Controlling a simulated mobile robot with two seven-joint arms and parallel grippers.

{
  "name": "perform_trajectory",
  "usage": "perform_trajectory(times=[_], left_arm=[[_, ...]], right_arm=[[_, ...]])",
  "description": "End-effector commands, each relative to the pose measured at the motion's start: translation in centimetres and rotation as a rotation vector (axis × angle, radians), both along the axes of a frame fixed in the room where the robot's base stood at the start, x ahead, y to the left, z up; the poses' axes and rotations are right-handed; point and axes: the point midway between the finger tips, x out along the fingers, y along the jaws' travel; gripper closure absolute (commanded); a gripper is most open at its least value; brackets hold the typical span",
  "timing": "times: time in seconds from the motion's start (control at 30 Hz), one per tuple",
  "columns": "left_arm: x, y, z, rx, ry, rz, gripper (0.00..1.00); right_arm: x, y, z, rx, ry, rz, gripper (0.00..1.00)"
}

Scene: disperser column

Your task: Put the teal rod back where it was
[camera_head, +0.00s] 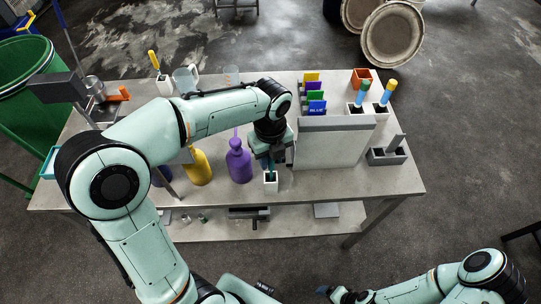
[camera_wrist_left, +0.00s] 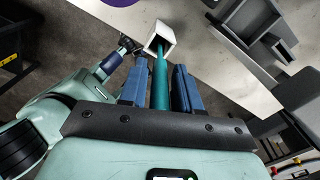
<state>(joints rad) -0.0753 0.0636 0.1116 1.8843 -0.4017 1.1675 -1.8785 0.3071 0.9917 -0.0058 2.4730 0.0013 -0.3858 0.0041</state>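The teal rod (camera_wrist_left: 160,82) runs lengthwise between the two blue fingers of my left gripper (camera_wrist_left: 160,92) in the left wrist view. Narrow gaps show on both sides of the rod, so the fingers look open around it. The rod's far end reaches into the mouth of a small white square holder (camera_wrist_left: 160,35). In the head view my left gripper (camera_head: 268,164) points down just above this white holder (camera_head: 271,187) at the table's front edge, and mostly hides the rod. My right gripper (camera_head: 338,293) is low in the head view, away from the table; its opening is unclear.
A purple bottle (camera_head: 239,166) stands close left of the holder, with a yellow bottle (camera_head: 197,168) beyond it. A grey panel (camera_head: 330,145) stands to the right.

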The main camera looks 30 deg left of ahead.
Motion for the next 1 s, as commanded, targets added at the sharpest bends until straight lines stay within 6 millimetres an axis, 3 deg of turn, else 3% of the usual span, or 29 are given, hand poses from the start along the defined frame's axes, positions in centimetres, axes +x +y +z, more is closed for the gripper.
perform_trajectory(times=[0.3,0.43,0.8,1.0], left_arm=[[0.0,0.0,0.1,0.000,0.000,0.000,0.57],[0.1,0.0,1.1,-0.001,-0.003,0.000,0.57],[0.2,0.0,8.7,-0.001,-0.007,0.000,0.57],[0.1,0.0,11.6,-0.001,-0.003,0.000,0.57]], right_arm=[[0.1,0.0,0.1,0.000,0.000,0.000,0.14],[0.3,0.0,0.4,0.000,-0.003,0.000,0.14],[1.9,0.0,2.1,0.000,-0.021,0.000,0.14],[2.6,0.0,2.7,0.000,-0.029,0.000,0.14]])
